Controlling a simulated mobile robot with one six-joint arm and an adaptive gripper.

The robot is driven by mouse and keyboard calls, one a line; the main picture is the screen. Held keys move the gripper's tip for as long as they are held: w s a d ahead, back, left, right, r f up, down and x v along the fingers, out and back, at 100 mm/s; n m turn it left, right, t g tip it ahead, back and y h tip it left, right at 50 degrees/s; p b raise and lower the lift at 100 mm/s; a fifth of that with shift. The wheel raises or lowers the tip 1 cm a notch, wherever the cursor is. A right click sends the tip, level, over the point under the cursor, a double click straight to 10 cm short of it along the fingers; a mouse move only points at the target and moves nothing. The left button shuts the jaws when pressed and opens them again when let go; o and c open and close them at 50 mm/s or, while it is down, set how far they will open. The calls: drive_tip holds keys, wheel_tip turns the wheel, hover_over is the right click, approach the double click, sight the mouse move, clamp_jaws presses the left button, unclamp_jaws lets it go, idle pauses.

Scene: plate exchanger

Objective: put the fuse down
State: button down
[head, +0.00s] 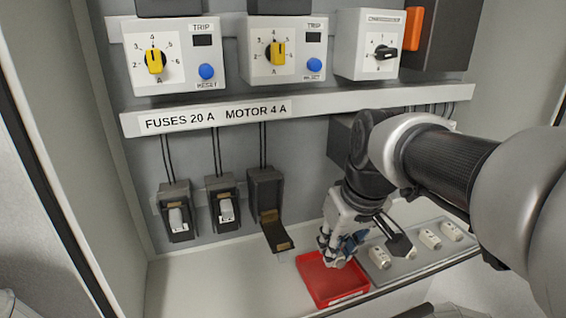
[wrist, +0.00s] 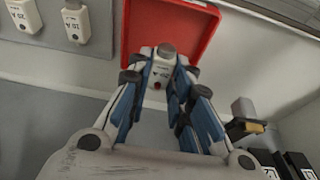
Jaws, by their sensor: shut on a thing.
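My gripper (head: 337,250) is shut on a small white fuse (wrist: 163,68) with a dark grey end cap and a red mark. The wrist view shows the fuse between the fingertips. In the head view my fingers hide most or all of it. My gripper points down over the right part of a red tray (head: 318,283). The tray's red floor also shows behind the fuse in the wrist view (wrist: 195,35). I cannot tell whether the fuse touches the tray. No other fuse shows in the visible part of the tray.
Yellow-knobbed switch boxes (head: 161,56) are above. The cabinet floor (head: 215,285) left of the tray is clear.

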sight(332, 279)
drive_tip(key=shift+f+b, duration=0.45)
drive_tip(key=shift+f, duration=2.05)
drive_tip(key=shift+f, duration=0.2)
drive_tip(key=c, duration=1.4)
unclamp_jaws()
drive_tip(key=shift+c, duration=0.2)
drive_tip(key=shift+r, duration=0.15)
